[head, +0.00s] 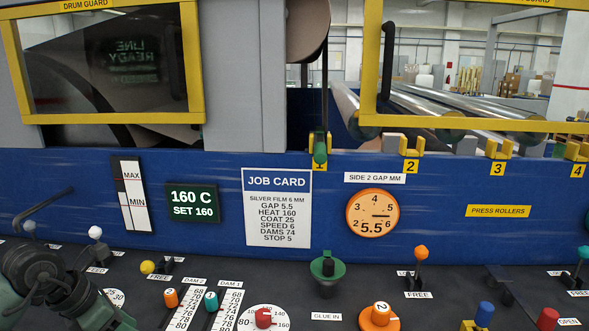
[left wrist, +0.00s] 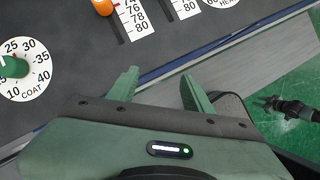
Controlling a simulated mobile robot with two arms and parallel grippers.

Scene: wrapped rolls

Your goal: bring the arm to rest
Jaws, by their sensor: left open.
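My left arm (head: 35,275) enters the head view at the lower left, over the dark control desk (head: 250,262). Its fingertips cannot be made out there. In the left wrist view my left gripper (left wrist: 160,90) is open, with its two green fingers apart and nothing between them. It is above the front edge of the desk, near the COAT dial (left wrist: 15,68). My right gripper cannot be identified in either view.
A blue panel (head: 450,185) rises behind. A dark jointed object (left wrist: 288,106) shows over the green floor (left wrist: 285,135).

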